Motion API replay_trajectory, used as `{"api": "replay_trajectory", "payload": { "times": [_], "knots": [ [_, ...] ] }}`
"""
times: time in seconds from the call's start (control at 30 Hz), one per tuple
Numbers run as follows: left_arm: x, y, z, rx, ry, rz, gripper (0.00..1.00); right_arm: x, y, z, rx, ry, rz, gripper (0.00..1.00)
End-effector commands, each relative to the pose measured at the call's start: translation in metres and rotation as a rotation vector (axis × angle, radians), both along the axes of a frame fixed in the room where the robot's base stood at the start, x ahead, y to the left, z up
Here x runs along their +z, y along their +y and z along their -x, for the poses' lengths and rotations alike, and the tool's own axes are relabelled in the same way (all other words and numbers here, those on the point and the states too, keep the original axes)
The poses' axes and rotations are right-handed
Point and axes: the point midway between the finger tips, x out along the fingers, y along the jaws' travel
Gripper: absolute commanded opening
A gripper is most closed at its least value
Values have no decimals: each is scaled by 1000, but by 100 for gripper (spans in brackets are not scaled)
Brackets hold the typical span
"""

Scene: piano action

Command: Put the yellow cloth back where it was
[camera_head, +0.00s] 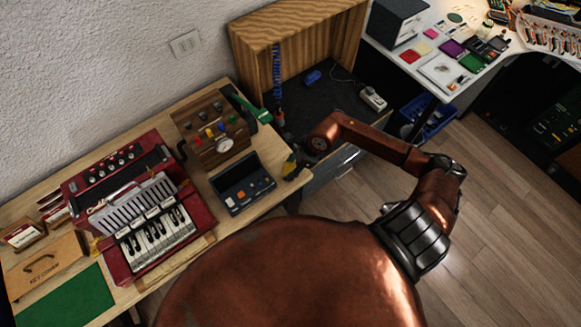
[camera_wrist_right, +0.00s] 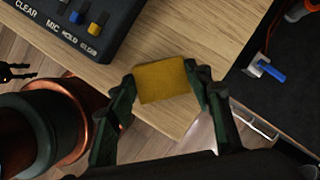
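The yellow cloth (camera_wrist_right: 165,81) looks like a small, thick folded pad over the front right corner of the wooden table in the right wrist view. The fingers of my right gripper (camera_wrist_right: 162,80) press against its left and right sides, so the gripper looks shut on it. I cannot tell whether the cloth touches the tabletop or is just above it. In the head view the cloth (camera_head: 290,159) is a small yellow patch, partly hidden by the dark fingers of my right gripper (camera_head: 291,166). My left gripper is not in view.
A dark button box (camera_head: 242,183) stands left of the gripper on the wooden table (camera_head: 262,203). Behind it are a wooden box with a dial (camera_head: 212,130) and a green object (camera_head: 252,108). A red keyboard instrument (camera_head: 142,215) is farther left. A dark-matted bench (camera_head: 335,92) lies to the right.

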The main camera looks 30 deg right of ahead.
Motion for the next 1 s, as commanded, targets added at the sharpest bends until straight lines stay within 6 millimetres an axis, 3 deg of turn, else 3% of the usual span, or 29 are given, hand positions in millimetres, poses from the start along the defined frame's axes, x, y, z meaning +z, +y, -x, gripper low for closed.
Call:
{"api": "replay_trajectory", "payload": {
  "times": [0.27, 0.63, 1.0],
  "knots": [
    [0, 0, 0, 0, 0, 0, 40, 0, 0, 0, 0, 0, 0, 64],
    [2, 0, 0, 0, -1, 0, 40, 6, -2, 1, 1, 0, 2, 64],
    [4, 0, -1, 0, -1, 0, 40, 72, -24, 19, 1, -1, 5, 64]
  ]
}}
